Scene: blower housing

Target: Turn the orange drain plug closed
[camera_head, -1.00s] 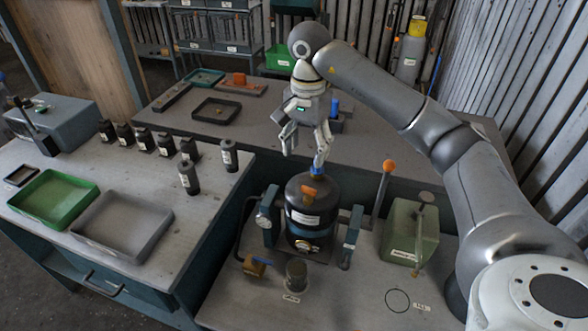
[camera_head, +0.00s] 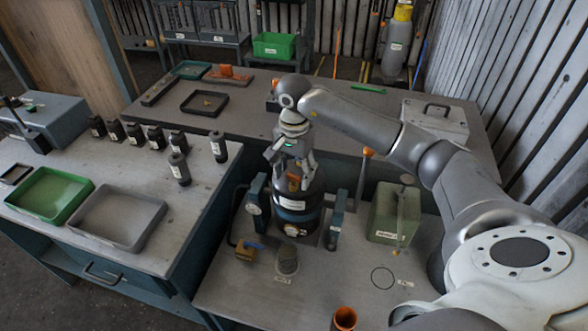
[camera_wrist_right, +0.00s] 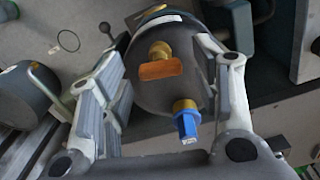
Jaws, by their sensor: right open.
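The orange drain plug (camera_head: 294,184) is on top of a black canister (camera_head: 291,215) that stands between teal posts. In the right wrist view the plug (camera_wrist_right: 160,69) shows as a flat orange handle on a brass fitting. A blue-capped fitting (camera_wrist_right: 187,122) sits beside it on the canister top. My right gripper (camera_head: 293,174) is open over the canister top, pointing down. In the wrist view its fingers (camera_wrist_right: 165,58) stand on either side of the plug, apart from it, with nothing held. My left gripper is out of view.
An orange-knobbed lever (camera_head: 367,153) and a green box (camera_head: 394,217) stand right of the canister. A brass-coloured part (camera_head: 250,250) and a dark round part (camera_head: 287,260) sit in front. Several black bottles and a green tray (camera_head: 50,194) occupy the left table.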

